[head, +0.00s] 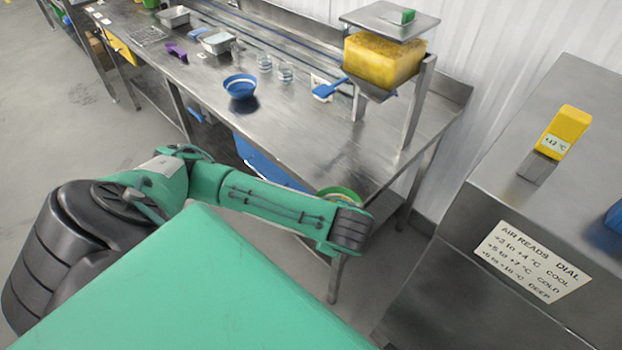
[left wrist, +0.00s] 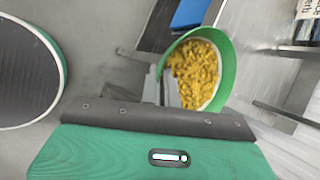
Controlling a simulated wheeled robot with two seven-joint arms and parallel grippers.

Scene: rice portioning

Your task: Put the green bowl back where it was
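The green bowl (head: 340,192) shows partly behind my left wrist in the head view, near the front edge of the steel table. In the left wrist view the green bowl (left wrist: 227,72) is filled with yellow rice (left wrist: 194,72). My left gripper (left wrist: 161,82) has its fingers at the bowl's near rim and appears shut on it, with the bowl off the floor. The fingers are hidden behind the wrist in the head view. My right gripper is in neither view.
The steel table (head: 290,130) holds a blue bowl (head: 240,87), clear glasses (head: 286,71), a blue scoop (head: 328,88) and a yellow rice hopper (head: 383,60) on a stand. A steel cabinet (head: 480,240) with a yellow dial (head: 565,130) stands at right. The table's front middle is clear.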

